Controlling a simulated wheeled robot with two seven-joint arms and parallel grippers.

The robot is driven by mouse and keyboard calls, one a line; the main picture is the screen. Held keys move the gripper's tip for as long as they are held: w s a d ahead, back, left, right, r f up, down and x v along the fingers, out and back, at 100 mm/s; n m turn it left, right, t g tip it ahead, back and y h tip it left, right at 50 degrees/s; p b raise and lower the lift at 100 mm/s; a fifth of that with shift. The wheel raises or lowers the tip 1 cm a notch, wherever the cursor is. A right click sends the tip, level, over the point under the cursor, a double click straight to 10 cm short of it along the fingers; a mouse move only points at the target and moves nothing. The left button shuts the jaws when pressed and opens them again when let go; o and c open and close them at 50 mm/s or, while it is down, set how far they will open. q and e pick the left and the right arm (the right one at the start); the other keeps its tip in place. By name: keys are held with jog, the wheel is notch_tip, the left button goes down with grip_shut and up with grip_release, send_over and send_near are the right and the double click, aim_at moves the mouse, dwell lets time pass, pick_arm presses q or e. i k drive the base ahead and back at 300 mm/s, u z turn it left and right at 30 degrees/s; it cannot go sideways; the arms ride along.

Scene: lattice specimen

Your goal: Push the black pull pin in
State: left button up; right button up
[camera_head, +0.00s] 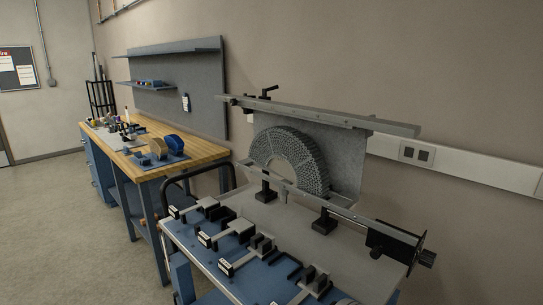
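A black T-shaped handle (269,92) sits on the upper rail (320,114) of the fixture. A grey half-round lattice specimen (290,151) stands upright against a grey plate (345,160) between the rails. Neither of my grippers is in view.
Several black and white clamp-like tools lie along the front of the cart top (285,225). The floor (70,220) at left is clear.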

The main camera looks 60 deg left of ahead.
aim_at(377, 252)
jog(key=u, duration=0.1)
jog(key=k, duration=0.2)
jog(key=z, duration=1.05)
jog(key=i, duration=0.95)
jog(key=u, duration=2.2)
